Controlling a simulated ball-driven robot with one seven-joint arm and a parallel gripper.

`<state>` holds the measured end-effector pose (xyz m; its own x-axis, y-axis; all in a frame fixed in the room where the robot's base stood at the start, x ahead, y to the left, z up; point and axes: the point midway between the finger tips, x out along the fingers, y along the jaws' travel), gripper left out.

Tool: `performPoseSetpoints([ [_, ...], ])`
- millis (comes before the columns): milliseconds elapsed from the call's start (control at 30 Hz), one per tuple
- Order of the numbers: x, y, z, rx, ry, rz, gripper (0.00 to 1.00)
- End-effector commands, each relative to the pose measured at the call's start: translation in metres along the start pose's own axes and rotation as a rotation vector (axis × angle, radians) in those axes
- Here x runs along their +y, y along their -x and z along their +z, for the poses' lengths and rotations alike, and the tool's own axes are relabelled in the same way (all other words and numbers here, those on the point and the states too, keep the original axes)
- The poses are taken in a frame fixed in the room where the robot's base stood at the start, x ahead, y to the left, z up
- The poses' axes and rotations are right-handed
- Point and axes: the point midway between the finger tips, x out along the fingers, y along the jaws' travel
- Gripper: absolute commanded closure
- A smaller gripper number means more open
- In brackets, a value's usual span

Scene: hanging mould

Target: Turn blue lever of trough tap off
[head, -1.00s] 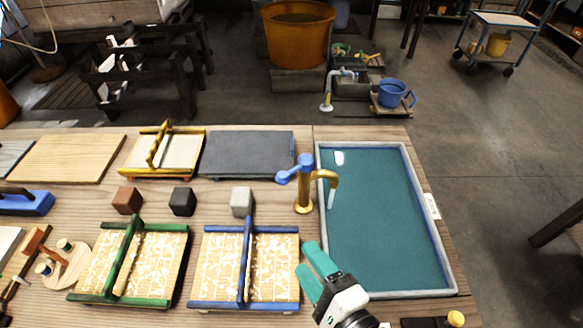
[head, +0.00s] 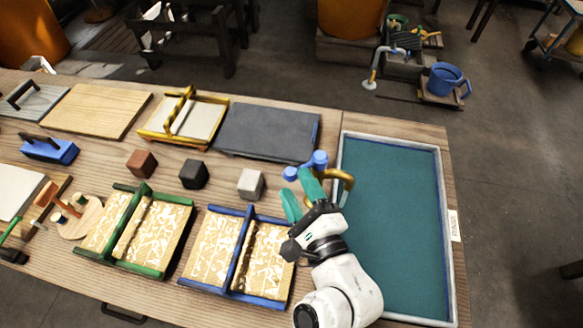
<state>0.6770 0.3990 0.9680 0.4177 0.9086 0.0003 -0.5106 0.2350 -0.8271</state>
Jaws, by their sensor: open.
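The trough tap (head: 344,182) is brass and stands at the left edge of the water-filled trough (head: 446,250). Its blue lever (head: 306,166) has rounded ends and sits on top of the tap, pointing left. My gripper (head: 301,196) has green fingers spread apart and is open and empty. It is just in front of the tap, its fingertips close below the lever in the picture. I cannot tell whether a finger touches the lever. My gripper hides most of the tap's post.
Left of the gripper lie a blue-framed mould (head: 237,250), a green-framed mould (head: 138,228) and a white cube (head: 250,184). Past the table's back edge, a blue jug (head: 445,80) stands low.

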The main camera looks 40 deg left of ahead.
Motion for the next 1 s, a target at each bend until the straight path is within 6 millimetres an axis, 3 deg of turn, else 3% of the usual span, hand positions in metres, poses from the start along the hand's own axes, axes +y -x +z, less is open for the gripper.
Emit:
performPoseSetpoints([
  [100,-0.001,-0.020,0.002,-0.002,-0.001,-0.001,0.43],
  [300,0.000,-0.038,0.000,0.001,0.001,0.000,0.43],
  [667,0.000,-0.042,-0.001,0.001,0.001,0.000,0.43],
  [1000,0.000,-0.042,-0.001,0.001,0.000,0.000,0.76],
])
